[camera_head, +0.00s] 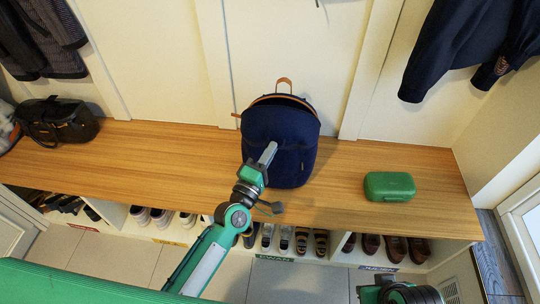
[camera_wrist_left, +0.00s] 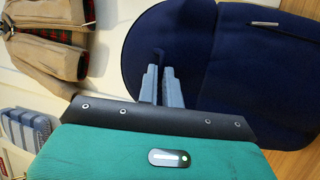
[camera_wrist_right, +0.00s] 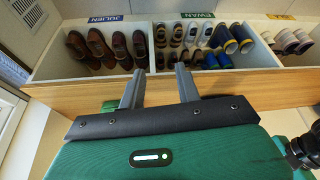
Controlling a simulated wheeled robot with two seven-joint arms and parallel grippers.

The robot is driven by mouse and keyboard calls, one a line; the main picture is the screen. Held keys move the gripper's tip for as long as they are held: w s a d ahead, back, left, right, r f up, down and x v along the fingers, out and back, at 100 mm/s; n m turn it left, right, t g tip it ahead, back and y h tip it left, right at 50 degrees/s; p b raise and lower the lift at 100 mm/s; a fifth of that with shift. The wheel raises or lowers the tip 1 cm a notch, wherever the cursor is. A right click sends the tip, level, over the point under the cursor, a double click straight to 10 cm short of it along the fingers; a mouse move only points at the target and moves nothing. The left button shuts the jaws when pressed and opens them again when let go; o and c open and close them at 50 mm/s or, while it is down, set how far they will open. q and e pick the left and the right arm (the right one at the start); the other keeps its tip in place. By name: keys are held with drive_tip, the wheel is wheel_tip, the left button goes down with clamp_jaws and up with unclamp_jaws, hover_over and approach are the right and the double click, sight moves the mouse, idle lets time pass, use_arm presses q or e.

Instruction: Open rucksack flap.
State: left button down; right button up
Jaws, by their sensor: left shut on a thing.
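The navy rucksack (camera_head: 290,165) stands upright on the wooden bench top, with a tan loop handle (camera_head: 284,84) above it. Tan trim curves along its upper edge, with a dark gap beneath the trim. My left gripper (camera_head: 269,153) is at the rucksack's front. In the left wrist view its fingers (camera_wrist_left: 160,78) are close together on a small dark blue tab (camera_wrist_left: 160,54) against the navy cloth (camera_wrist_left: 220,60). My right gripper (camera_wrist_right: 158,84) is open and empty before the shoe cubbies, its fingers well apart.
A green case (camera_head: 389,186) lies on the bench (camera_head: 345,205) right of the rucksack. A black bag (camera_head: 58,122) sits at the far left. Shoes fill the cubbies below, and dark clothes (camera_head: 460,45) hang at the upper right. Bench space left of the rucksack is clear.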

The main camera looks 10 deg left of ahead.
use_arm(q)
drive_tip(key=f+b, duration=0.1)
drive_tip(key=b, duration=0.2)
drive_tip(key=shift+s+t, duration=0.2)
drive_tip(key=shift+t, duration=0.2)
drive_tip(key=shift+s+f+m+t+b, duration=0.15)
drive_tip(key=shift+m+t+b, duration=0.2)
drive_tip(key=shift+b, duration=0.7)
drive_tip(key=shift+h+b, duration=0.4)
drive_tip(key=shift+b, duration=0.1)
use_arm(e)
drive_tip(key=w+a+t+y, duration=0.5)
drive_tip(key=a+t, duration=0.3)
drive_tip(key=a, duration=0.4)
drive_tip(key=shift+w+f+n, duration=0.4)
drive_tip(key=shift+w+f, duration=0.05)
